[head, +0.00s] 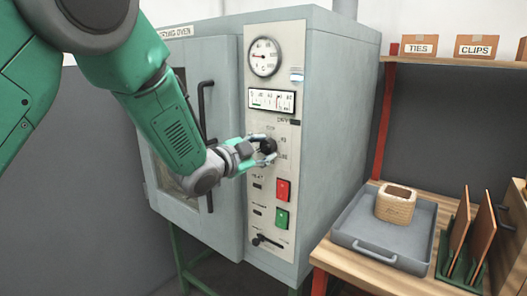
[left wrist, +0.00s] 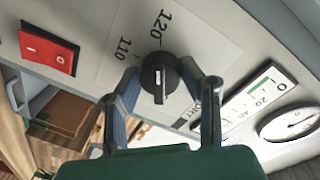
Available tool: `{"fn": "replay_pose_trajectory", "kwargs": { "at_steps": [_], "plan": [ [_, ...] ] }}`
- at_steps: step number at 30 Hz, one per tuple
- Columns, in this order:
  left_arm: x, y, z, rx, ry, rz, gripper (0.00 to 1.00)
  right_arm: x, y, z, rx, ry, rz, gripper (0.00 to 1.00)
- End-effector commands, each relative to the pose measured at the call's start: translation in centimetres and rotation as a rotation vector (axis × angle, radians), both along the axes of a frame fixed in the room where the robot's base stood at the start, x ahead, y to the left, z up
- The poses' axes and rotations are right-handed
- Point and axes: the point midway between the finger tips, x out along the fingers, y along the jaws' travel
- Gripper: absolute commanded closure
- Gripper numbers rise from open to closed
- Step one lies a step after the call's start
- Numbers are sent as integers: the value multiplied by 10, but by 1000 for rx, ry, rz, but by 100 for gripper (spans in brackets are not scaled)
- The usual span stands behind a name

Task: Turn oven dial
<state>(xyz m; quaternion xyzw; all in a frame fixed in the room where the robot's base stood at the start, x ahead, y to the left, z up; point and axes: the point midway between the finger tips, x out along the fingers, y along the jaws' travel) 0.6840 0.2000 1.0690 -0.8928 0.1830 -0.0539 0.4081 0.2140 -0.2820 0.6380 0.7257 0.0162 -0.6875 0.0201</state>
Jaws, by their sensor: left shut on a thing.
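The black oven dial (head: 268,146) sits on the pale control panel of the grey drying oven (head: 335,130). In the left wrist view the dial (left wrist: 159,77) has a white mark pointing down the picture, and the printed numbers 110 and 120 show beside it. My left gripper (head: 266,150) reaches the panel from the left and is shut on the dial. In the left wrist view its two fingers (left wrist: 160,84) stand on either side of the dial. My right gripper is in neither view.
Below the dial are a red switch (head: 283,190), a green switch (head: 282,217) and a small lever (head: 266,240). Above it are a round gauge (head: 264,57) and a rectangular meter (head: 271,100).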

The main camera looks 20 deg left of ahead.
Motion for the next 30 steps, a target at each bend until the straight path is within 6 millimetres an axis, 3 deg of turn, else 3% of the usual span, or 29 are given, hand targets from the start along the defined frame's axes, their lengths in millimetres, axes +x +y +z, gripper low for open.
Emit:
{"fn": "replay_pose_trajectory", "kwargs": {
  "at_steps": [15, 16, 17, 30],
  "plan": [
    [-1, 1, -6, 23, 6, 1, 94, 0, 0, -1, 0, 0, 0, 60],
    [-1, 1, -6, 23, 6, 1, 58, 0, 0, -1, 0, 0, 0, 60],
    [-1, 1, -6, 23, 6, 1, 48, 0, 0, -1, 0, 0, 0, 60],
    [-10, 4, 0, 20, -4, 1, 45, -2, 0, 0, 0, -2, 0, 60]
  ]
}}
